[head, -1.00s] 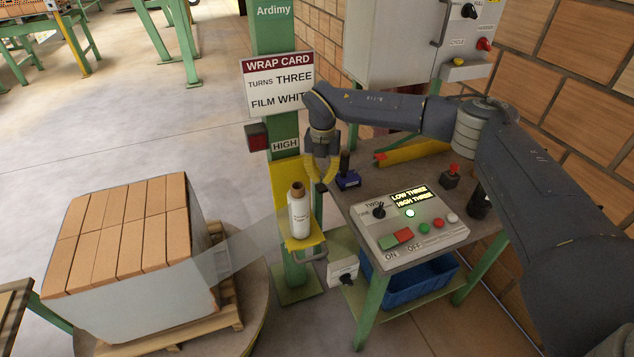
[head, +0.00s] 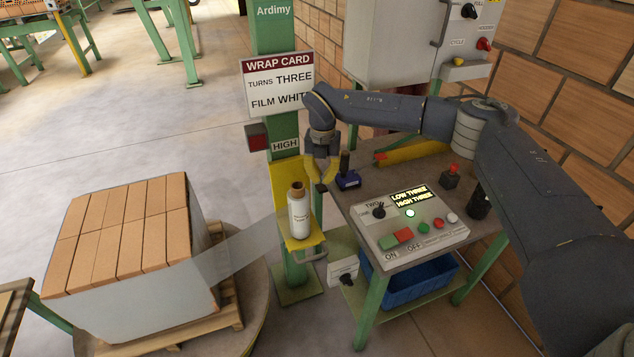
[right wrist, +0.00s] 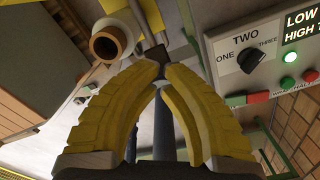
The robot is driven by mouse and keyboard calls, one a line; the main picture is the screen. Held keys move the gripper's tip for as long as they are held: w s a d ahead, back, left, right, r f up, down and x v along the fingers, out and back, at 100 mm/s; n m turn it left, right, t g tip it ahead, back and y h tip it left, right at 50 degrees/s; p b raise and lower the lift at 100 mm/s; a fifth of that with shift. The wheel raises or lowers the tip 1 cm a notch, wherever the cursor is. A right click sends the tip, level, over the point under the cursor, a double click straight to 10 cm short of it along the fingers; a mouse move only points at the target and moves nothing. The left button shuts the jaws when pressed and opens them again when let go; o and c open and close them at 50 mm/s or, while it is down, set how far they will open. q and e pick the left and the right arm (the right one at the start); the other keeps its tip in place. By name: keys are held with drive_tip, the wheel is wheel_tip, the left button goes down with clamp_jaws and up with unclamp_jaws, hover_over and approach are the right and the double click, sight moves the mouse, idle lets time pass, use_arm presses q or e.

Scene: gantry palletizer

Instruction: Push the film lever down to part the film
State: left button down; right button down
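The film roll (head: 299,214), white with a brown core, stands upright on the yellow carriage (head: 313,240) of the green mast. Clear film (head: 245,250) stretches from it to the wrapped brick stack (head: 130,290). My right gripper (head: 322,187) is beside the carriage, right of and above the roll, fingers pointing down. In the right wrist view its yellow fingers (right wrist: 157,68) are shut, tips together. A dark knob on a grey bar, seemingly the film lever (right wrist: 155,53), shows right at the tips; whether they touch cannot be told. My left gripper is out of view.
The control panel (head: 410,238) with a knob, buttons and a lit display sits on the green-legged table right of the gripper. A black-handled tool with a blue base (head: 347,180) stands close by. A blue bin (head: 415,283) is below. The wrap card (head: 278,85) hangs behind.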

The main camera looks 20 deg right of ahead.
sight(322, 187)
drive_tip(key=shift+f, duration=3.75)
drive_tip(key=shift+r, duration=3.9)
drive_tip(key=shift+r, duration=2.5)
